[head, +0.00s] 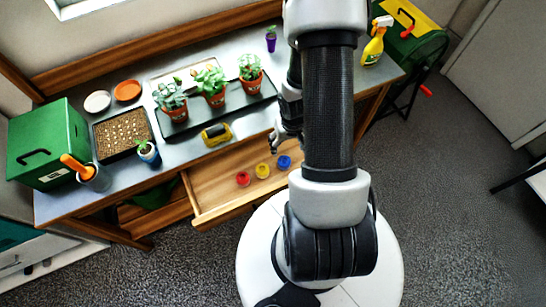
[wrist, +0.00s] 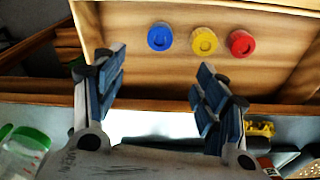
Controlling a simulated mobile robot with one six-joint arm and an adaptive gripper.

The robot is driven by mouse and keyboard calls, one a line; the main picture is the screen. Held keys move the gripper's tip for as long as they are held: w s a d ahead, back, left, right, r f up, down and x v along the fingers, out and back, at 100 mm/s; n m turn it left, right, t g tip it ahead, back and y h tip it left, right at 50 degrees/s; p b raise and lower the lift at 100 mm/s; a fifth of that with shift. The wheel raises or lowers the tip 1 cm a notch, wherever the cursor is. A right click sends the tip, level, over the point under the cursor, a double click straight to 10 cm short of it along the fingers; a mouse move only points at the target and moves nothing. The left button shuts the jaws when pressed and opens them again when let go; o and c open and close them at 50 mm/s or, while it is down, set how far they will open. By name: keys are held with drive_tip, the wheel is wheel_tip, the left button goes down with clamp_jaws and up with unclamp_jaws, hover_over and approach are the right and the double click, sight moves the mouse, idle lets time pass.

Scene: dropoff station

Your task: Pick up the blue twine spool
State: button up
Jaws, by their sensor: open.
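The blue twine spool (head: 284,162) lies in the open wooden drawer, at the right end of a row of three spools in the head view. In the wrist view the blue spool (wrist: 161,36) is at the left end of the row. A yellow spool (wrist: 204,40) and a red spool (wrist: 241,43) are beside it. My gripper (wrist: 158,86) is open and empty, its fingers apart, with the blue spool beyond the fingertips and not between them. In the head view my gripper (head: 287,137) is near the drawer's back edge, partly hidden by my arm.
The drawer (head: 212,205) has low wooden walls and much bare floor. On the bench above stand potted plants on a black tray (head: 203,121), a yellow-and-black item (head: 216,134), a seed tray (head: 124,152) and a blue pot (head: 149,155). A green box (head: 48,150) is at left.

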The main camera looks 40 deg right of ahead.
drive_tip(key=b, duration=0.5)
hover_over(284, 160)
drive_tip(key=s, duration=0.1)
wheel_tip(284, 160, down, 10)
drive_tip(key=shift+a+f, duration=0.1)
drive_tip(key=shift+f, duration=0.05)
drive_tip(key=shift+w+f+b, duration=0.2)
drive_tip(key=shift+f+b, duration=0.35)
drive_tip(key=shift+f, duration=0.95)
drive_tip(key=shift+w+f+b, duration=0.2)
drive_tip(key=shift+f+b, duration=0.35)
drive_tip(key=shift+f, duration=0.9)
drive_tip(key=shift+r, duration=0.1)
drive_tip(key=c, duration=1)
